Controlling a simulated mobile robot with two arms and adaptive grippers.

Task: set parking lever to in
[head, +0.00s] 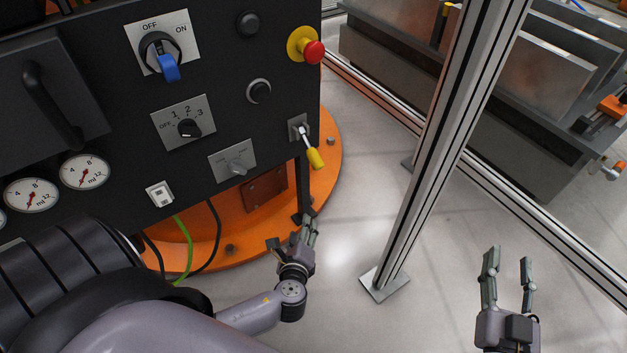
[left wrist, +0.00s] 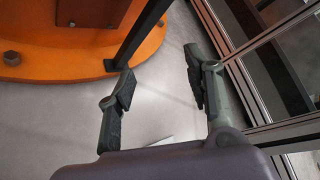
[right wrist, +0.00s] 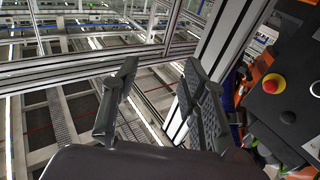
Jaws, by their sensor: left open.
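A lever with a yellow grip (head: 314,157) sticks out from a small grey plate at the right edge of the black control panel (head: 215,88), pointing down and to the right. Another small grey lever (head: 238,169) sits on a labelled plate to its lower left. I cannot read which of them is marked as parking. My left gripper (head: 292,234) is open and empty, below the yellow-gripped lever and apart from it. Its two fingers also show in the left wrist view (left wrist: 160,64). My right gripper (head: 509,259) is open and empty over the floor at the lower right.
The panel also has a blue-handled switch (head: 168,66), a red emergency button (head: 313,51) and a numbered selector (head: 188,128). An orange round base (head: 325,157) lies beneath. An aluminium post (head: 432,150) stands between my grippers. The floor around the post is clear.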

